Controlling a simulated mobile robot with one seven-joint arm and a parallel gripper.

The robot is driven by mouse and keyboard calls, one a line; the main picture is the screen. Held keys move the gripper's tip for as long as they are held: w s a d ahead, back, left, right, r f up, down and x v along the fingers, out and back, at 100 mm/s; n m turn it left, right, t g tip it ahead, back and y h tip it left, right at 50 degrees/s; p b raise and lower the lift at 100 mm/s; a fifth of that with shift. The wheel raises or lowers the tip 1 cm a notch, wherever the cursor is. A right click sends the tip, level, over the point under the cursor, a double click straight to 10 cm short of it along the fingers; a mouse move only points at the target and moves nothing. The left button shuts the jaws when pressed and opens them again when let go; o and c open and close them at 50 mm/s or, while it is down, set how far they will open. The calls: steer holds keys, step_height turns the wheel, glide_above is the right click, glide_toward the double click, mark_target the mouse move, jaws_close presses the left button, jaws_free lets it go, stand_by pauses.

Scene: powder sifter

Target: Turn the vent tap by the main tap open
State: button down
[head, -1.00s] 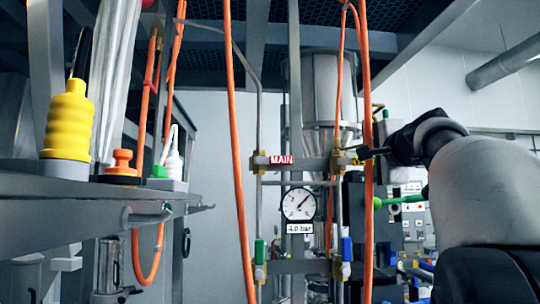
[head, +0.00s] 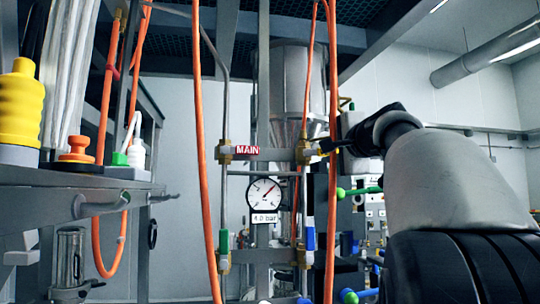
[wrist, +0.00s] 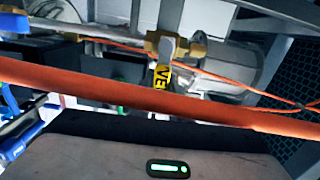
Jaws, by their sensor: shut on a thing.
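The vent tap (head: 303,152) is a brass valve on the right-hand pipe of the rack, level with the red MAIN label (head: 247,151). In the wrist view its brass body (wrist: 160,42) and a handle with a yellow and black tag (wrist: 161,76) show, the tag partly cut off by an orange hose. My gripper (head: 325,147) reaches in from the right at the vent tap and is shut on its handle. The fingertips are small and dark in the head view, and the hose hides the grip in the wrist view. Another brass valve (head: 225,151) sits left of the MAIN label.
An orange hose (head: 332,220) hangs close by my gripper and crosses the wrist view (wrist: 150,100). A pressure gauge (head: 263,192) is below the label. A green-handled tap (head: 224,240) and a blue-handled tap (head: 310,240) sit lower. A bench (head: 90,190) stands left.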

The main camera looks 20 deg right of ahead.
steer(key=n, duration=0.1)
steer(key=r+n, duration=0.1)
steer(key=n, duration=0.1)
steer(key=r+n+b, duration=0.1)
steer(key=n, duration=0.1)
steer(key=shift+w+a+r, duration=0.15)
steer(key=shift+a, duration=0.25)
steer(key=n, duration=0.2)
steer(key=a+r+n, duration=0.1)
steer(key=n, duration=0.1)
steer(key=n+b, duration=0.1)
steer(key=shift+w+a+r+n, duration=0.15)
steer(key=shift+a+r+n, duration=0.15)
steer(key=shift+r+n, duration=0.1)
steer(key=n, duration=0.1)
steer(key=a+n, duration=0.1)
steer(key=n, duration=0.2)
steer(key=shift+w+a+r+b, duration=0.2)
steer(key=shift+a+r+b, duration=0.1)
steer(key=shift+a+r, duration=0.1)
steer(key=shift+w+a+n, duration=0.1)
steer(key=shift+a+n, duration=0.15)
steer(key=shift+n, duration=0.4)
steer(key=shift+w+a+n, duration=0.1)
steer(key=shift+a+n, duration=0.15)
steer(key=shift+n, duration=0.4)
steer(key=c, duration=1.6)
jaws_free()
steer(key=shift+s+r, duration=0.1)
steer(key=shift+c, duration=0.2)
